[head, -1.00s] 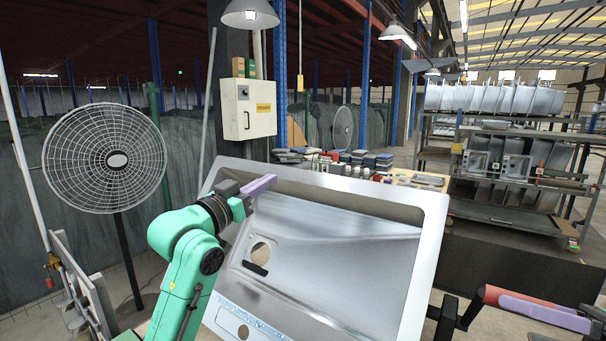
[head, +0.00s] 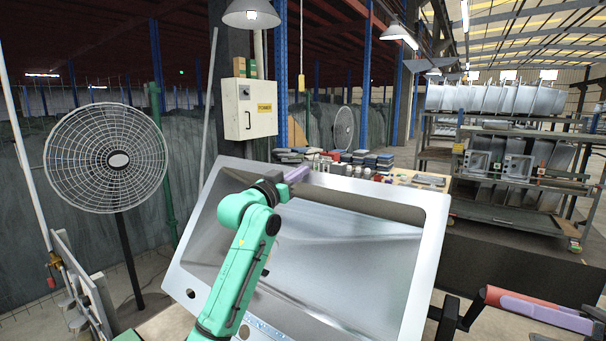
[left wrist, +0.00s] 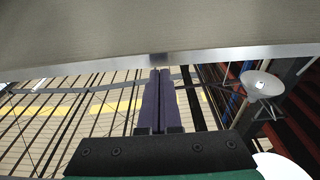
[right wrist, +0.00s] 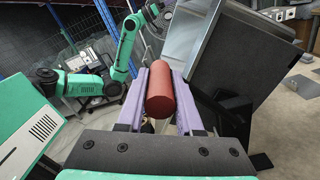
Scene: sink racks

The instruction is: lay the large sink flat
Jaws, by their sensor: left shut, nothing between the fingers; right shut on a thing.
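The large sink (head: 340,240), a bright metal basin with a wide flat rim, stands tilted in the middle of the head view, its inside facing me. My left gripper (head: 297,174) is shut and empty at the sink's upper edge, its arm crossing the sink's left part and hiding the drain hole. In the left wrist view the purple fingers (left wrist: 158,78) are together, just below a pale edge; I cannot tell whether they touch it. My right gripper (head: 545,312) is at the lower right, apart from the sink. It is shut on a red cylinder (right wrist: 160,92).
A bench (head: 405,177) with small items stands behind the sink. A rack (head: 520,210) with metal sinks stands at the right. A standing fan (head: 118,160) is at the left. A lamp (head: 250,14) hangs above. Bare floor shows at the lower right.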

